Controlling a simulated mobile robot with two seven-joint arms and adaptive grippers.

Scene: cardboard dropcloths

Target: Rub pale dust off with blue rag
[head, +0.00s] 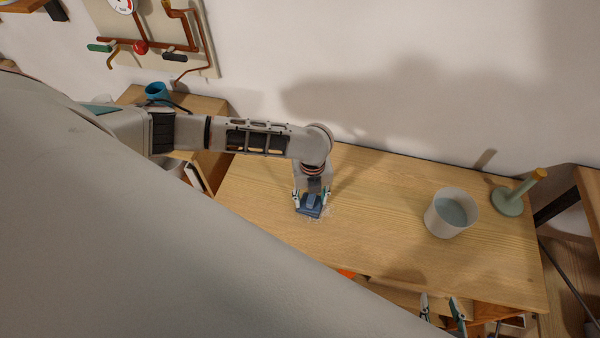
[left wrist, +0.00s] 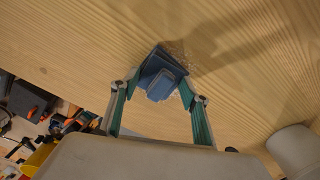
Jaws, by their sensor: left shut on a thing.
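The blue rag (head: 310,208) is a folded dark-blue pad on the wooden table top (head: 380,240). My left gripper (head: 312,196) is shut on it from above. In the left wrist view the rag (left wrist: 160,73) sits between the green fingertips of the gripper (left wrist: 158,90) and appears to touch the wood. Pale dust (head: 325,214) shows as fine specks around the rag; in the left wrist view the dust (left wrist: 178,48) lies at its far edge. Part of it may be hidden under the rag. My right gripper (head: 441,308) is low at the table's front edge, fingers apart and empty.
A white bucket (head: 435,220) with bluish content stands right of the rag. A blue cup (head: 157,92) stands on the left cabinet. The table between rag and bucket is clear.

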